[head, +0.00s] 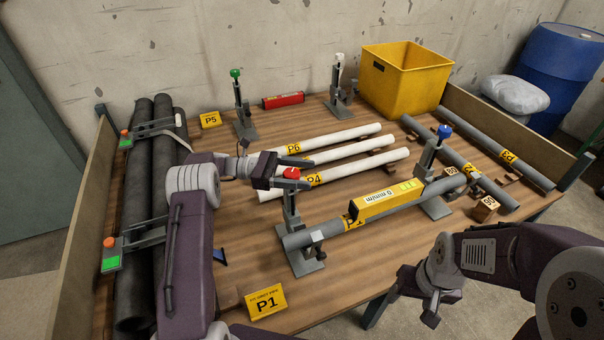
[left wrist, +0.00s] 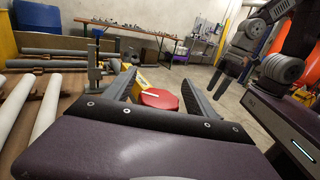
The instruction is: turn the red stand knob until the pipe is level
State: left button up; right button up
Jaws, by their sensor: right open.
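The red stand knob (head: 291,173) tops the near stand (head: 296,225). In the left wrist view the knob (left wrist: 160,99) is a red disc with a white mark, between my left gripper's fingers (left wrist: 158,78). Those fingers are apart, with a narrow gap on each side. In the head view my left gripper (head: 287,176) is at the knob from the left. The grey pipe (head: 330,229) spans the near stand and a blue-knobbed stand (head: 436,155). A yellow level (head: 385,203) lies on it; its upside-down display seems to read 0 mm/m. My right gripper (head: 423,298) is open, empty, off the table's front.
White pipes (head: 345,157) lie behind the near stand. Dark pipes (head: 140,200) are clamped at left. A yellow bin (head: 405,80) and green-knobbed stand (head: 240,105) stand at the back. Grey pipes (head: 500,155) lie at right. A P1 sign (head: 266,301) is in front.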

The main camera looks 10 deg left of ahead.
pick_arm(q)
jog(key=shift+a, duration=0.1)
jog(key=a, duration=0.9)
jog(key=shift+s, duration=0.25)
